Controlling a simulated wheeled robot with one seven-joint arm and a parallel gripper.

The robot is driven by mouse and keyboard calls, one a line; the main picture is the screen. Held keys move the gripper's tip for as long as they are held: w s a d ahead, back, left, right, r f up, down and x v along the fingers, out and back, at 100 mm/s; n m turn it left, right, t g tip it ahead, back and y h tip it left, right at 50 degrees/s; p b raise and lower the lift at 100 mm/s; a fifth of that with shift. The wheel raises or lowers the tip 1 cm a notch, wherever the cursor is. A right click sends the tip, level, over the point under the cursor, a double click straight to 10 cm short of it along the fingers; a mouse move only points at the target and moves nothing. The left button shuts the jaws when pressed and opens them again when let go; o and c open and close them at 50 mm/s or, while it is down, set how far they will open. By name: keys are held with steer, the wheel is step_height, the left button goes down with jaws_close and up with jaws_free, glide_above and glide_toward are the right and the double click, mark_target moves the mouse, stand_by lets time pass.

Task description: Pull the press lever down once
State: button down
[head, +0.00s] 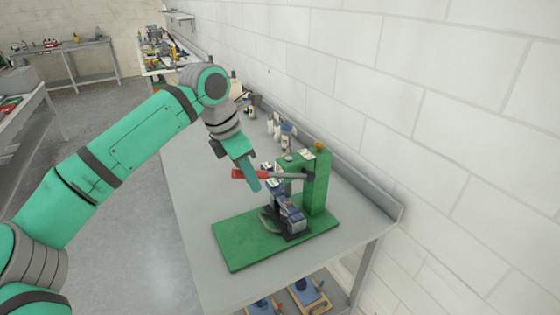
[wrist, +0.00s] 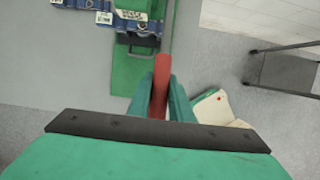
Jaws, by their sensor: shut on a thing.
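The green press (head: 317,180) stands on a green base plate (head: 235,240) on the grey bench. Its lever has a red handle (head: 243,174) and a dark rod that runs to the press column on the right. In the head view the lever lies roughly level. My gripper (head: 254,182) reaches it from above left. In the wrist view my gripper (wrist: 161,110) has its two green fingers on either side of the red handle (wrist: 160,72), shut on it. The fingers hide part of the handle. Blue and grey parts (head: 284,212) sit under the press head.
The grey bench (head: 190,185) is clear to the left of the press. Bottles (head: 286,133) stand along the wall behind it. A block wall (head: 450,110) is close on the right. Items lie on the lower shelf (head: 308,292).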

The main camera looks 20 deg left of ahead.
steer(key=shift+w+d+r, duration=0.1)
steer(key=shift+w+r, duration=0.1)
steer(key=shift+r, duration=0.45)
steer(key=shift+w+d+r, duration=0.2)
steer(key=shift+w+r, duration=0.05)
steer(key=shift+r, duration=0.25)
steer(key=shift+w+d+r, duration=0.2)
steer(key=shift+w+r, duration=0.05)
steer(key=shift+r, duration=0.25)
steer(key=shift+w+d+r, duration=0.2)
steer(key=shift+w+r, duration=0.05)
steer(key=shift+r, duration=0.25)
steer(key=c, duration=1.6)
jaws_free()
steer(key=shift+r, duration=0.1)
steer(key=shift+v, duration=3.35)
steer(key=shift+s, duration=0.1)
